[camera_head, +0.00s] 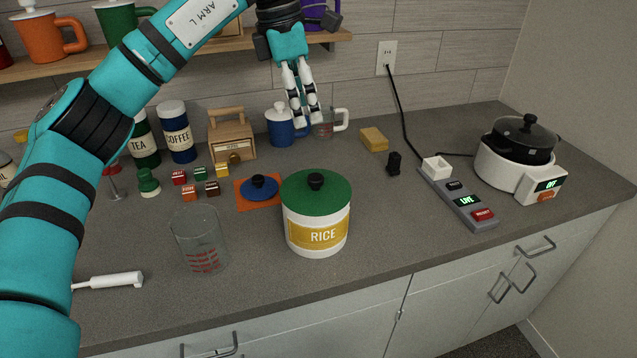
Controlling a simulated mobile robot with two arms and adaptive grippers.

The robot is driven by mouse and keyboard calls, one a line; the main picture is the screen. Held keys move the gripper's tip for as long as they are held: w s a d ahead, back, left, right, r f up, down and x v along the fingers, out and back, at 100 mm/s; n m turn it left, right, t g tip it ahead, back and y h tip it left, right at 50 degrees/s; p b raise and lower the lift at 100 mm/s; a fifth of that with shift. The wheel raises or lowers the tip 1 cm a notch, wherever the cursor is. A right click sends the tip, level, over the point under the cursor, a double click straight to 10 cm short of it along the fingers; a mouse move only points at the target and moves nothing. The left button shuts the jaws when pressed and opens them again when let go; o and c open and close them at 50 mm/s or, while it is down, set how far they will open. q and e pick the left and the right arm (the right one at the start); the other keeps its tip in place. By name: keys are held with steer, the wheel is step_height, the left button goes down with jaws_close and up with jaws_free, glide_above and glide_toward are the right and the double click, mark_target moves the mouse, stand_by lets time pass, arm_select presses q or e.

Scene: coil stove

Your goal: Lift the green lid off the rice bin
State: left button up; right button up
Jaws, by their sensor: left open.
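The rice bin (318,236) is a white canister with a yellow RICE label, standing upright on the counter near its front edge. My left gripper (307,122) points down above and behind the bin, apart from the lid. Its white fingers are open and hold nothing; they overlap the blue mug and the measuring cup in the picture. My right gripper is not in view.
A clear measuring beaker (200,240) stands left of the bin. A blue lid (259,187) on an orange mat (243,198) lies behind it. A blue mug (279,130) stands farther back. A power strip (460,200) and stove (500,172) are at right.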

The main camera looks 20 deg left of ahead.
arm_select(q)
steer(key=a, duration=0.2)
steer(key=p, duration=0.2)
glide_above(316, 177)
steer(key=a, duration=0.2)
steer(key=shift+y, duration=0.3)
steer(key=f, duration=1)
steer(key=shift+s+f, duration=0.2)
steer(key=shift+f, duration=0.15)
steer(key=f, duration=0.1)
steer(key=d+f+p, duration=0.1)
steer(key=f, duration=0.1)
steer(key=f+p, duration=0.1)
steer(key=shift+w+d+f, duration=0.15)
steer(key=shift+d+f, duration=0.05)
steer(key=shift+d, duration=0.2)
steer(key=shift+w+f, duration=0.1)
steer(key=shift+f, duration=0.35)
steer(key=shift+c, duration=1.1)
jaws_close()
steer(key=shift+r, duration=0.1)
